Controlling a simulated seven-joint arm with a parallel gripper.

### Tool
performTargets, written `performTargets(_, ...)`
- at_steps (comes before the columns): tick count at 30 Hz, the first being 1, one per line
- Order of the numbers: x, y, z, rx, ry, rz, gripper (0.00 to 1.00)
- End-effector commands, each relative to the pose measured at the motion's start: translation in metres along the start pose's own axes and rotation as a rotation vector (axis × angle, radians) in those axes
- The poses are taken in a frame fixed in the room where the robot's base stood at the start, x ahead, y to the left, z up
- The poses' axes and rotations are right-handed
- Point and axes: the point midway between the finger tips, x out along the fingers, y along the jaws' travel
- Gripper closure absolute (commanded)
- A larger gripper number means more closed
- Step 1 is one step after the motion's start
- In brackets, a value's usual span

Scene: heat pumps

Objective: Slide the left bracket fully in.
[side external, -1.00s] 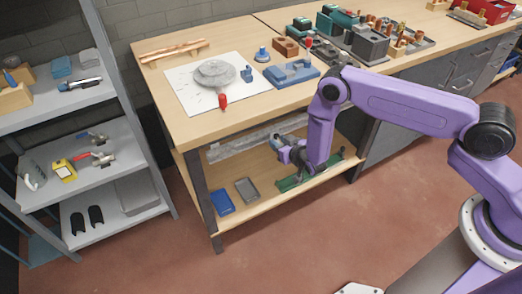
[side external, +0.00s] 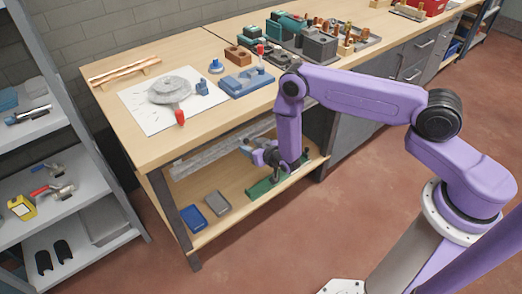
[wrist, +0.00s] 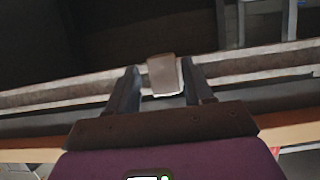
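A small grey-brown block (wrist: 163,73), which may be the left bracket, stands against a long pale grey rail (wrist: 85,92) in the wrist view. The rail (side external: 215,155) also shows under the workbench top in the side view. My gripper (wrist: 163,90) is open, one finger on each side of the block, with narrow gaps visible. I cannot tell whether the fingers touch it. In the side view my gripper (side external: 248,152) is under the bench, at the rail's right part. The block cannot be made out there, and how far in it sits is unclear.
The workbench top (side external: 150,145) is just above my gripper. The lower shelf (side external: 235,222) holds a blue tray (side external: 193,219), a grey tray (side external: 217,203) and a green part (side external: 262,188). A grey shelf rack (side external: 100,170) stands at left. The floor in front is clear.

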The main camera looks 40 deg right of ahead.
Motion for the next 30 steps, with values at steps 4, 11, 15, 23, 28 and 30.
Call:
performTargets(4,-0.012,-0.001,0.001,-0.002,-0.003,-0.002,0.49)
performTargets(11,-0.048,-0.002,0.001,-0.003,-0.003,-0.003,0.49)
performTargets(15,-0.072,-0.002,0.001,-0.004,-0.004,-0.005,0.49)
performTargets(23,-0.119,-0.001,0.000,-0.005,-0.003,-0.003,0.49)
performTargets(28,-0.147,0.000,0.000,-0.005,-0.003,-0.002,0.49)
performTargets(30,-0.157,-0.001,0.001,-0.004,-0.004,-0.003,0.49)
